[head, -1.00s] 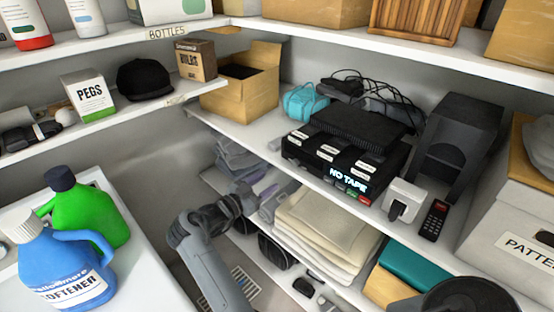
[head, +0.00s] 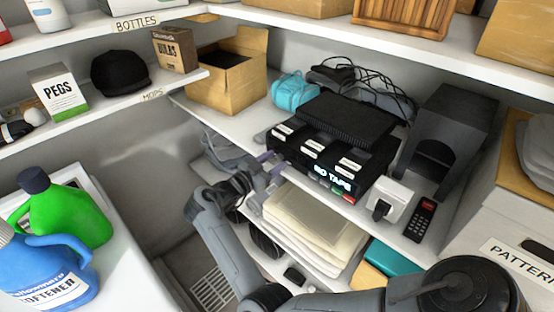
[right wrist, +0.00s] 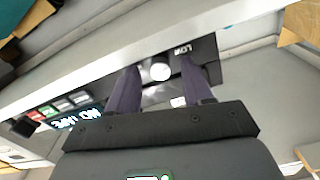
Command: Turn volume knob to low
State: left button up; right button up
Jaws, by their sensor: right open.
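The black device (head: 340,150) with a lit "NO TAPE" display (head: 333,178) sits on the middle shelf; the display also shows in the right wrist view (right wrist: 77,119). My right gripper (head: 272,168) is at the device's left front edge. In the right wrist view its two purple fingers (right wrist: 163,85) are open on either side of the knob; contact cannot be told. The knob cannot be made out in the head view. My left gripper is not in view.
A white box-shaped item (head: 390,200) and a black remote (head: 420,220) stand right of the device. Folded cloths (head: 315,225) lie on the shelf below. A cardboard box (head: 228,75) and a teal bag (head: 293,92) are behind on the left.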

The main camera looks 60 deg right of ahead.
grip_shut()
jog(key=shift+r+n+p, duration=0.1)
jog(key=shift+n+p, duration=0.5)
jog(key=shift+n, duration=1)
grip_release()
